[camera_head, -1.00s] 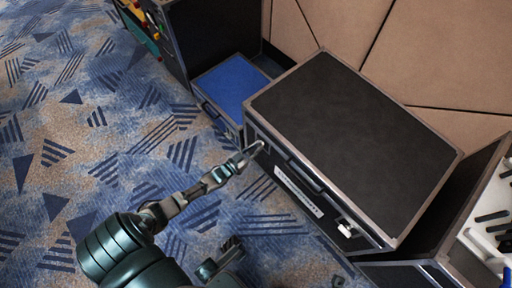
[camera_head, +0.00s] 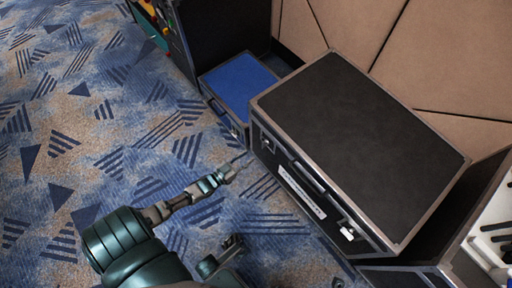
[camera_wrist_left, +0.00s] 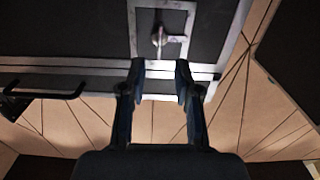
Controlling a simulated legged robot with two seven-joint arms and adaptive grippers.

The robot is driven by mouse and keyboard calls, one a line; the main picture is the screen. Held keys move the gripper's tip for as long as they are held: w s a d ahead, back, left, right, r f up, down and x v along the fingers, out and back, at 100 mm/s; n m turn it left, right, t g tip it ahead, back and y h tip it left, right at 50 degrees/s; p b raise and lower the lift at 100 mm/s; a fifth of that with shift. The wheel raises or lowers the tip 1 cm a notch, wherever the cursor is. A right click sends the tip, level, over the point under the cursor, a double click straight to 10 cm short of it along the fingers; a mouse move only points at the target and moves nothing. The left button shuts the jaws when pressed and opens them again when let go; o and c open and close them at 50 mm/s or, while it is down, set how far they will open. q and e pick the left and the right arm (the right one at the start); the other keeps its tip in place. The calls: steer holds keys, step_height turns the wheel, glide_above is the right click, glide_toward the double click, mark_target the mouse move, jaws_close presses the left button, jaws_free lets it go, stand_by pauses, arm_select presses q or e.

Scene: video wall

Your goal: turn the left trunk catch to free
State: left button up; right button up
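The black trunk (camera_head: 350,150) with metal edges stands closed on the carpet in the head view. Its left catch (camera_head: 267,143) is on the front face near the left corner; its right catch (camera_head: 347,231) is a bright metal piece further right. My left gripper (camera_head: 240,159) is just in front of the left catch, apart from it. In the left wrist view the left catch (camera_wrist_left: 159,36) is a small metal lever on a framed plate, roughly upright in the picture. The left gripper's fingers (camera_wrist_left: 156,78) are spread below it with nothing between them.
A blue-topped case (camera_head: 238,88) stands beside the trunk's far left side. A dark handle (camera_head: 307,176) and a white label (camera_head: 300,194) are on the trunk's front. An open case with a white insert (camera_head: 493,232) is at right. Carpet at left is clear.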

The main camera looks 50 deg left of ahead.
arm_select(q)
steer(key=shift+s+a, duration=0.15)
steer(key=shift+s, duration=1.35)
